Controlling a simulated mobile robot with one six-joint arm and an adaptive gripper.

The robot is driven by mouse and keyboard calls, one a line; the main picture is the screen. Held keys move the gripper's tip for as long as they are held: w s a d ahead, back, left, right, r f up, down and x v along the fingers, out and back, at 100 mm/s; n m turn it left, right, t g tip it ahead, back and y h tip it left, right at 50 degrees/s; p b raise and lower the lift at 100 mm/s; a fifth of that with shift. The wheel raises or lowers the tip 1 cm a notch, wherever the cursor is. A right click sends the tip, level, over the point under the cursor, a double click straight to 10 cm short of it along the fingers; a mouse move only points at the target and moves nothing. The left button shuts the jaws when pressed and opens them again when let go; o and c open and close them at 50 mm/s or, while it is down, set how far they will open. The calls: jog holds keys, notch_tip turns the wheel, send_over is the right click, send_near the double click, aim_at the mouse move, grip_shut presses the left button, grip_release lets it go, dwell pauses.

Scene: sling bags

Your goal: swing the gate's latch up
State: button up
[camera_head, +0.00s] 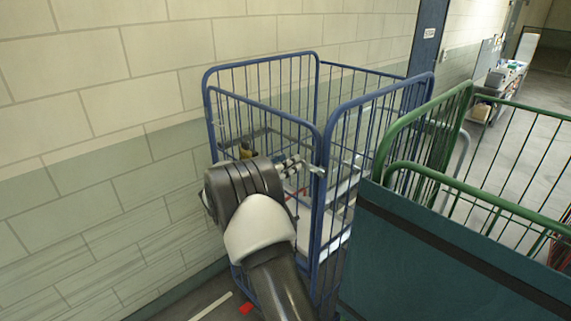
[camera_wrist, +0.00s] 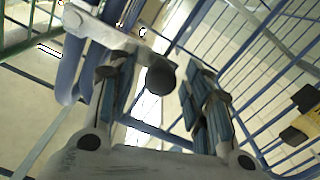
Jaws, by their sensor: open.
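The blue wire gate (camera_head: 296,190) of a roll cage stands upright in the head view. Its pale metal latch (camera_head: 318,171) sits at the blue corner post. In the wrist view the latch (camera_wrist: 103,32) is a grey bar crossing the upper left and running to a dark round knob (camera_wrist: 160,79). In the wrist view my gripper (camera_wrist: 158,90) is open, with one finger on each side of the knob. I cannot tell whether either finger touches it. My arm hides part of the gate.
A green cage (camera_head: 520,108) and a dark teal panel (camera_head: 440,262) stand close on the right. A block wall (camera_head: 90,120) is on the left. A yellow and black item (camera_wrist: 303,113) is at the right of the wrist view. A loaded cart (camera_head: 500,85) stands farther back.

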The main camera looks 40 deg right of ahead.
jog(key=shift+c, duration=0.5)
grip_shut()
